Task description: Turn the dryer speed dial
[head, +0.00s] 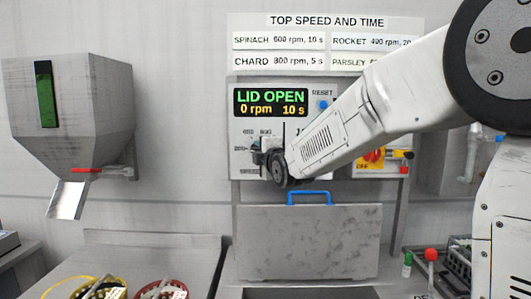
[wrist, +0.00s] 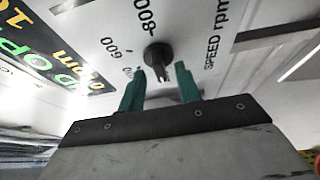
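The black speed dial (wrist: 158,55) shows in the wrist view on the pale panel, beside "SPEED rpm" and printed marks including 600 and 800. Where its pointer stands is unclear. My gripper (wrist: 161,70) is open, its two green fingers apart, with the tips close to the dial on either side of its line; contact cannot be told. In the head view my gripper (head: 261,158) is at the lower left of the control panel (head: 240,136) and hides the dial. The display (head: 271,102) reads "LID OPEN", "0 rpm", "10 s".
A speed and time sign (head: 326,22) hangs above; my arm covers part of its parsley entry. A red-and-yellow switch (head: 373,157) is right of my arm. Below stands a grey lid (head: 305,240) with a blue handle (head: 310,193). A hopper (head: 85,100) is at left.

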